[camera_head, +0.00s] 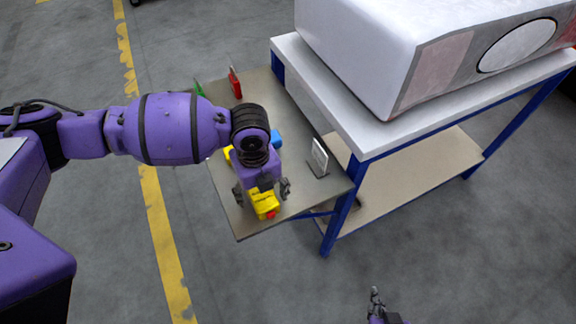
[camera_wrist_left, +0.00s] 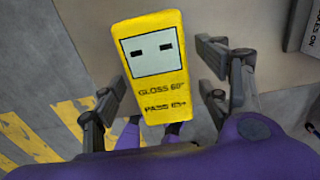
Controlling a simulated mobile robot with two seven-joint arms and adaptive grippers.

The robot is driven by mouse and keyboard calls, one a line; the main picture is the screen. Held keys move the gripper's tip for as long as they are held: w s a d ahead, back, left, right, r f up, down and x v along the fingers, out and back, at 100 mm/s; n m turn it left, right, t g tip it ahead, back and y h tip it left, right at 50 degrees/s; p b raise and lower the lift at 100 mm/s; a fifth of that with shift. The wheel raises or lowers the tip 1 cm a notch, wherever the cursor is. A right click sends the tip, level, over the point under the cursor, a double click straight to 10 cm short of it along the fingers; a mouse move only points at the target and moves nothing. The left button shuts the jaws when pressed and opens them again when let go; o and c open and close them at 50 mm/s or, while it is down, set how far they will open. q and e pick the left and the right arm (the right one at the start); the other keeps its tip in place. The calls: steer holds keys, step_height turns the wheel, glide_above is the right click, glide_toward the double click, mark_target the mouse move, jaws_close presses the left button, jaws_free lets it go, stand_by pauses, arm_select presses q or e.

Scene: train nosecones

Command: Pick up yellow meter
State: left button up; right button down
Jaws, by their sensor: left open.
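The yellow meter (camera_head: 264,203) is near the front corner of the metal side table (camera_head: 245,227), with a small red part at its lower end.
A grey-white device (camera_head: 319,157) stands right of the meter. A red item (camera_head: 235,82), a green item (camera_head: 199,88) and a partly hidden blue item (camera_head: 276,139) are further back. A white workbench (camera_head: 345,125) with a large white nosecone (camera_head: 370,50) adjoins on the right.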

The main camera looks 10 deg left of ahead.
arm_select(q)
steer(key=c, duration=1.6)
steer(key=shift+r, duration=0.1)
